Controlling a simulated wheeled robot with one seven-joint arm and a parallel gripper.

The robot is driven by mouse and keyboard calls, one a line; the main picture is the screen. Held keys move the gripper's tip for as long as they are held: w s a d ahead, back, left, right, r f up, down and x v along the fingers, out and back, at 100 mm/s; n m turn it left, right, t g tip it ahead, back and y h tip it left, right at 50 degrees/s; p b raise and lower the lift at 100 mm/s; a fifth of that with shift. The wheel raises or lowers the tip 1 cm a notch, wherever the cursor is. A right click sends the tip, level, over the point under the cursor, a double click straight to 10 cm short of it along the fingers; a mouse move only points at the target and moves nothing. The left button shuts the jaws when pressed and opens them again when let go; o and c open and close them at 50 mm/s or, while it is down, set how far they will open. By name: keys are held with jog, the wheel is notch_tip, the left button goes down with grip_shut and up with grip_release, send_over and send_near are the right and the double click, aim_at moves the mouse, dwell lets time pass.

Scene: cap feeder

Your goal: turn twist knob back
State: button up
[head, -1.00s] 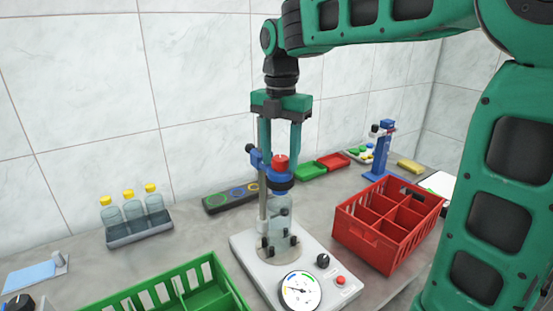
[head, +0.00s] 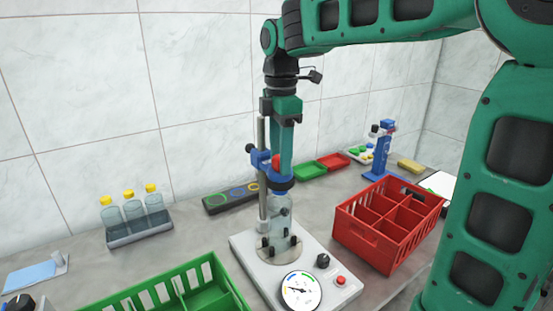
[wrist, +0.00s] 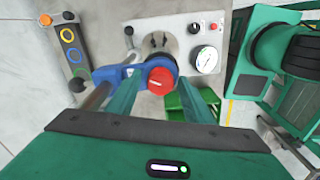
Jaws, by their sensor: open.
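In the wrist view the red top (wrist: 160,81) lies between my fingers, with a gap on each side. My gripper (head: 283,172) points down over it, open; in the head view one finger hides part of the red top. A black knob (head: 323,261) stands on the white base (head: 262,274) next to a dial gauge (head: 301,291). My gripper is well above that knob.
A red crate (head: 388,249) stands right of the base and a green crate (head: 110,300) at front left. Bottles with yellow caps (head: 136,213) stand in a rack at left. The steel post (head: 262,150) rises close to my fingers.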

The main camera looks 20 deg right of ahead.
jog(key=shift+c, duration=0.6)
jog(key=c, duration=0.8)
jog(key=n, duration=0.5)
jog(key=shift+n, duration=0.3)
jog(key=shift+c, duration=0.2)
jog(key=o, duration=1.2)
jog(key=shift+r, duration=0.1)
jog(key=shift+r, duration=3.4)
